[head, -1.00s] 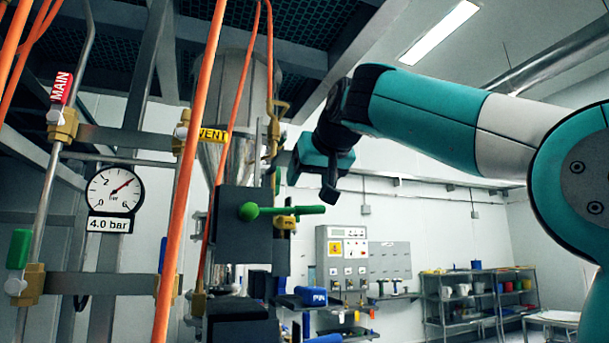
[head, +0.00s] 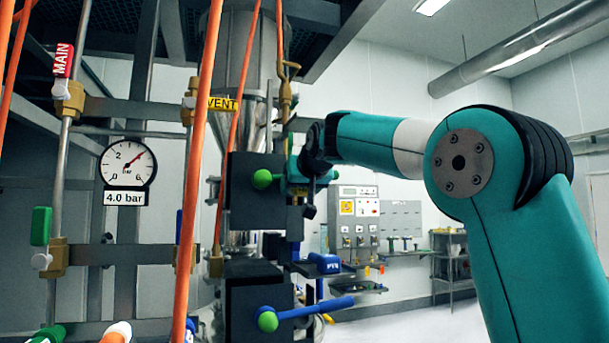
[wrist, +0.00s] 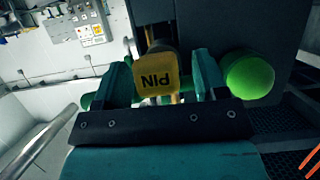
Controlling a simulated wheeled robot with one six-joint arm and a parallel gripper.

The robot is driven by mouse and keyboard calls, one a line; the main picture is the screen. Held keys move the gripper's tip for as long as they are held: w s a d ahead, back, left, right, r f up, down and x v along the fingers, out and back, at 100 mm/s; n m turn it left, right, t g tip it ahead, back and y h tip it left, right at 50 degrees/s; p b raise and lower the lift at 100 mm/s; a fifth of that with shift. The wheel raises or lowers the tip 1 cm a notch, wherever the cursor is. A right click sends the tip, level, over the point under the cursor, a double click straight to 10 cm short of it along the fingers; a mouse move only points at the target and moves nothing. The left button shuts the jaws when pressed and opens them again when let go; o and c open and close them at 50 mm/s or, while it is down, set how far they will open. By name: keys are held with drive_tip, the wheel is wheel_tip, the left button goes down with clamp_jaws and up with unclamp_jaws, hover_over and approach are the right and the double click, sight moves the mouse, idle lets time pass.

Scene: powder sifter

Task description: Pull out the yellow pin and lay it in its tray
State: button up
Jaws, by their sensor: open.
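The yellow pin (wrist: 158,78), a yellow block marked PIN, shows in the wrist view in front of a dark housing. My gripper (wrist: 161,70) is open, with one teal finger on each side of the pin's head; I cannot tell whether they touch it. In the head view my gripper (head: 298,178) is at the right side of the upper dark block (head: 256,198), and the yellow pin is hidden there. I cannot make out the pin's tray for certain.
A green-knobbed handle (head: 262,179) sits on the upper block and shows beside my right finger in the wrist view (wrist: 248,76). Below are a blue block marked PIN (head: 325,263) and a blue handle (head: 315,309). Orange hoses (head: 200,150) hang at left. A panel (head: 354,220) stands behind.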

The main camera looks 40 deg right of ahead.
drive_tip(key=shift+w, duration=0.15)
drive_tip(key=shift+c, duration=0.5)
drive_tip(key=c, duration=1)
drive_tip(key=shift+o, duration=0.2)
drive_tip(key=shift+s+a+f+b, duration=0.1)
drive_tip(key=shift+s+b, duration=0.25)
drive_tip(key=shift+s, duration=0.2)
drive_tip(key=shift+s+a, duration=0.1)
drive_tip(key=shift+s, duration=0.2)
drive_tip(key=shift+s+a+b, duration=0.1)
drive_tip(key=shift+s+b, duration=0.2)
drive_tip(key=shift+b, duration=0.1)
drive_tip(key=shift+s, duration=0.3)
drive_tip(key=shift+s+a, duration=0.15)
drive_tip(key=shift+s, duration=0.05)
